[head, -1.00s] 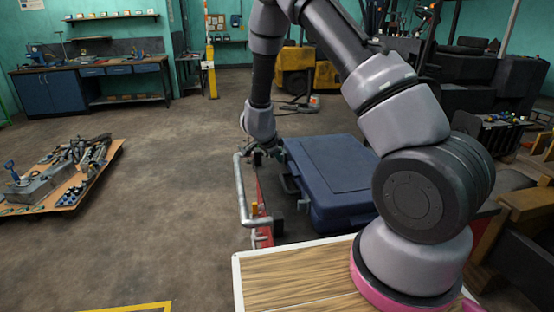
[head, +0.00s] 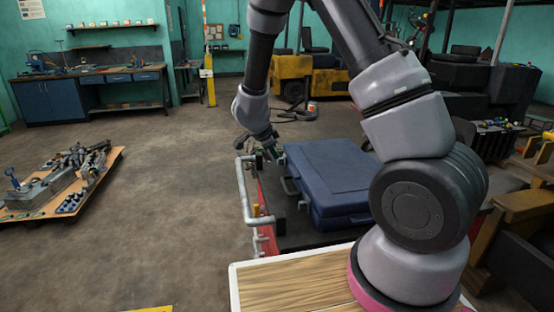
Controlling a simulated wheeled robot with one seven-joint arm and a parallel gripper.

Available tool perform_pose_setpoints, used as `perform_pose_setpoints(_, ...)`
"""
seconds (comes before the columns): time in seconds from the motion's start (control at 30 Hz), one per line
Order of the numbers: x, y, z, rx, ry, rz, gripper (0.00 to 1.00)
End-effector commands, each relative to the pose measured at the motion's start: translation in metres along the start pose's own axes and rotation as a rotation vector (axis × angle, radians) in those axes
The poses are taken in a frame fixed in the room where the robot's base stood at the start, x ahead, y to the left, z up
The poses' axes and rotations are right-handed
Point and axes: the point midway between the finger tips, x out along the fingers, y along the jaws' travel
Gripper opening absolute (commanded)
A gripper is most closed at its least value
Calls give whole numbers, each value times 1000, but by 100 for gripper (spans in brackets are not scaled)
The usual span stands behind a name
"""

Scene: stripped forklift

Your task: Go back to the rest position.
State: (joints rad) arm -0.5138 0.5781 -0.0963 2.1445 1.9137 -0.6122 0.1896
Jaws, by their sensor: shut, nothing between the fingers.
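My arm rises from its pink-ringed mount on the wooden board and bends over to hang down in front of me. My gripper (head: 275,152) is small and dark at the end of the wrist, just beyond the blue case (head: 335,180), near its far left corner. It is shut and holds nothing that I can see. Its fingertips are small against the dark background, and I cannot tell whether they touch the case.
The case lies on a dark cart with a grey pipe rail (head: 245,195). A low board with metal parts (head: 60,182) is at left. A blue workbench (head: 90,92) and yellow forklift body (head: 320,75) stand behind. The floor between is open.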

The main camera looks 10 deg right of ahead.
Motion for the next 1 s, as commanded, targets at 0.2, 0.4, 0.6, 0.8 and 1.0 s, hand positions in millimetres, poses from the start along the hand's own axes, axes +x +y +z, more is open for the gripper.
perform_pose_setpoints(0.2,-7,1,0,-1,1,2,0)
perform_pose_setpoints(0.4,-7,1,0,-1,1,1,0)
perform_pose_setpoints(0.6,-27,-22,-10,-3,-69,-67,0)
perform_pose_setpoints(0.8,-107,-74,-42,-76,-280,-282,0)
perform_pose_setpoints(1.0,-202,-82,-83,-244,-441,-475,0)
